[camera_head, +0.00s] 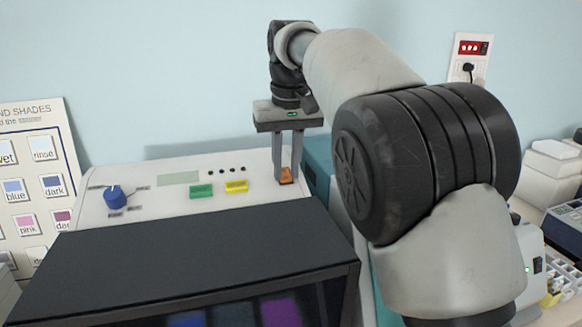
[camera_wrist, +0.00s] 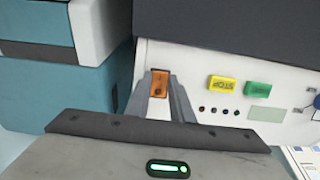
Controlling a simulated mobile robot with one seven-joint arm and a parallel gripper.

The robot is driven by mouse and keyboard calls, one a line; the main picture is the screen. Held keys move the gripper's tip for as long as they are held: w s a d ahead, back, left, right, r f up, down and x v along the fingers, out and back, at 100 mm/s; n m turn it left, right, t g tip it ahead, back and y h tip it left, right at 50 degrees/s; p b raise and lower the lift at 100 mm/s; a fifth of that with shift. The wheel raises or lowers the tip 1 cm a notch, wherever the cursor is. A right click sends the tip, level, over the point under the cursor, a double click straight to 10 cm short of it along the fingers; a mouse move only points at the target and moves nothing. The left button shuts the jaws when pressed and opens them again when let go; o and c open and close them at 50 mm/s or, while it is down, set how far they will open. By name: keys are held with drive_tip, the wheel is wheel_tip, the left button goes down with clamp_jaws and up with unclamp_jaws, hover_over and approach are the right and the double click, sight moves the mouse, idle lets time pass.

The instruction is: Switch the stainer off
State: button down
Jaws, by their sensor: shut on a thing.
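The stainer (camera_head: 140,175) is a white machine with a sloped control panel and a dark front cover. An orange rocker switch (camera_head: 286,176) sits at the right end of the panel; it also shows in the wrist view (camera_wrist: 159,81). My gripper (camera_head: 287,180) reaches down to this switch from above, and in the wrist view its fingers (camera_wrist: 161,84) stand on either side of it. The jaws are shut on the switch. Which way the switch is tipped I cannot tell.
The panel also has a blue knob (camera_head: 115,196), a green button (camera_head: 201,191), a yellow stop button (camera_head: 236,186) and a small display (camera_head: 178,179). A dark cover (camera_head: 190,250) lies in front. A shade chart (camera_head: 38,170) stands at left. A wall socket (camera_head: 469,60) is at right.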

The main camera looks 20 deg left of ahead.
drive_tip(key=shift+r, duration=0.1)
idle(0.3)
drive_tip(key=c, duration=1.6)
unclamp_jaws()
drive_tip(key=shift+o, duration=0.2)
